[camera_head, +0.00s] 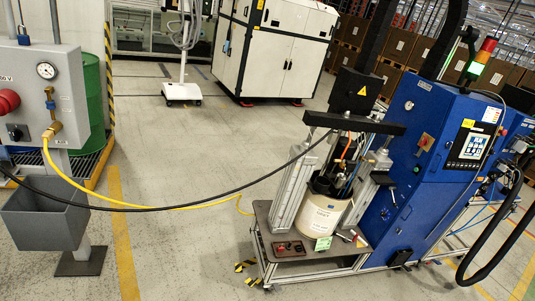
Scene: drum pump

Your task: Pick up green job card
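A small light green card (323,243) shows at the foot of a white drum (322,213) in the lower middle of the view. It is near the front edge of the pump's low table (290,258). I cannot tell whether it leans on the drum or is fixed to it. Its writing is too small to read. My gripper is not in view.
A red item (289,248) lies left of the card. A blue cabinet (425,160) stands right of the drum. Front floor is clear.

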